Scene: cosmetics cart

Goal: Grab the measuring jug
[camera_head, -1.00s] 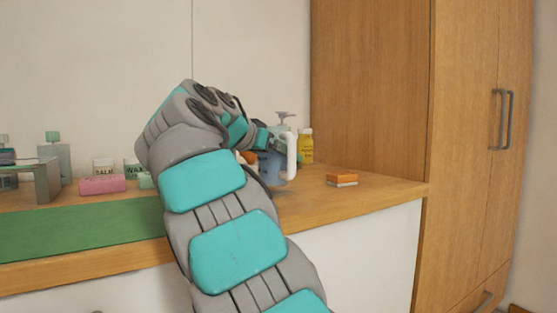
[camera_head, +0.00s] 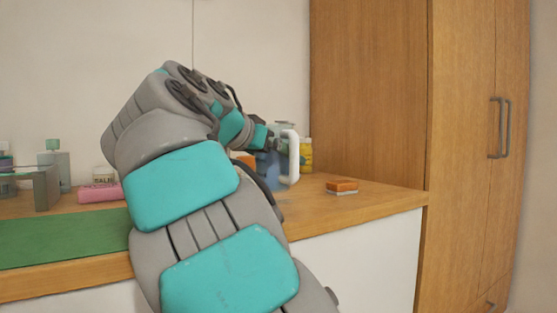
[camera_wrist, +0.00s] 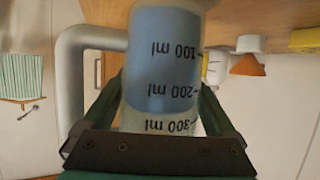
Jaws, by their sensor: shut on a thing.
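The measuring jug (camera_wrist: 165,58) fills the middle of the wrist view, with blue liquid and dark scale marks that read upside down there. Its white handle (camera_wrist: 75,85) is on the left of that view. My gripper (camera_wrist: 160,98) is shut on the jug, with one finger on each side of its body. In the head view the jug (camera_head: 270,166) is partly hidden behind my arm, and its handle points right. The fingertips are hidden there. I cannot tell whether the jug's base touches the counter.
An orange-and-white sponge (camera_head: 342,186) lies right of the jug on the wooden counter (camera_head: 375,198). A yellow bottle (camera_head: 306,156) stands just behind the jug. A tall wooden cabinet (camera_head: 370,90) bounds the right. A pink block (camera_head: 100,192) and green mat (camera_head: 60,238) are at left.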

